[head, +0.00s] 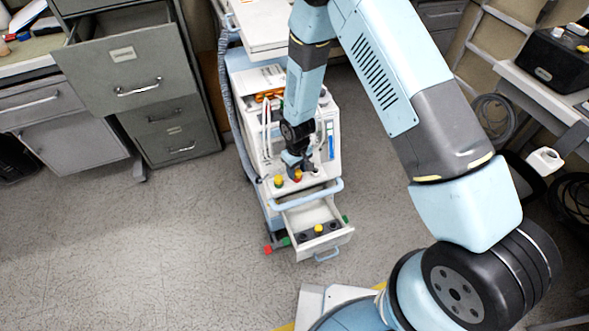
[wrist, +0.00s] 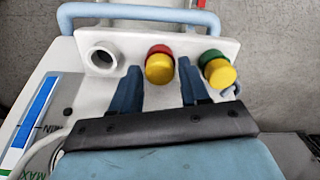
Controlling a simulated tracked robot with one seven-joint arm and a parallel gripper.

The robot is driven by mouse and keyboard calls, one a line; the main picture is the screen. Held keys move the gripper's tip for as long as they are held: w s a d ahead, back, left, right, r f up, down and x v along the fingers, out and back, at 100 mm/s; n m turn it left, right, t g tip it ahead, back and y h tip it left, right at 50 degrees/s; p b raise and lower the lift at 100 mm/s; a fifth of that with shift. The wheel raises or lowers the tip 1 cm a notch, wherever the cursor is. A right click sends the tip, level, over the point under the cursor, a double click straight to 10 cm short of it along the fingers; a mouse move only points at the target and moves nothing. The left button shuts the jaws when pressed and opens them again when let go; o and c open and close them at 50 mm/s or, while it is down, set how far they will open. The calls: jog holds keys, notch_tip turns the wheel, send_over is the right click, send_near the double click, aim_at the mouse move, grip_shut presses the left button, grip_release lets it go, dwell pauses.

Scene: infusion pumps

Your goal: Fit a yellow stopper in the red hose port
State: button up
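In the wrist view, the red hose port (wrist: 158,49) is in the middle of a white panel. A yellow stopper (wrist: 159,69) sits at its mouth, with the red rim showing behind it; I cannot tell how deep it goes. My gripper (wrist: 160,82) is open, its two blue fingers spread with a gap either side of the stopper. In the head view my gripper (head: 296,166) is just above the panel. Another yellow stopper (wrist: 219,74) is at the green port (wrist: 212,56). A further yellow stopper (head: 318,229) stands in the open drawer.
A white port (wrist: 101,58) left of the red one is open and empty. A pale blue handle (head: 307,196) runs along the cart's front, above the open drawer (head: 331,241). A grey cabinet (head: 124,68) stands left. The floor between is clear.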

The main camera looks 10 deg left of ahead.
jog(key=shift+o, duration=1.3)
notch_tip(320, 180, up, 14)
jog(key=d+r+m+t, duration=0.1)
jog(key=d+r+m, duration=0.1)
jog(key=d+r, duration=0.95)
jog(key=d+r+m+t, duration=0.2)
jog(key=d+r, duration=0.4)
jog(key=r, duration=1)
jog(key=s+d+r+m+t, duration=0.1)
jog(key=s+d+r+m, duration=0.1)
jog(key=s+d+r, duration=0.5)
jog(key=s+d+r+m+t, duration=0.1)
jog(key=s+d+r+m, duration=0.2)
jog(key=s+d+r, duration=0.4)
jog(key=s+d, duration=0.2)
jog(key=s, duration=0.2)
jog(key=shift+s+r+t, duration=0.3)
jog(key=shift+s+r, duration=0.05)
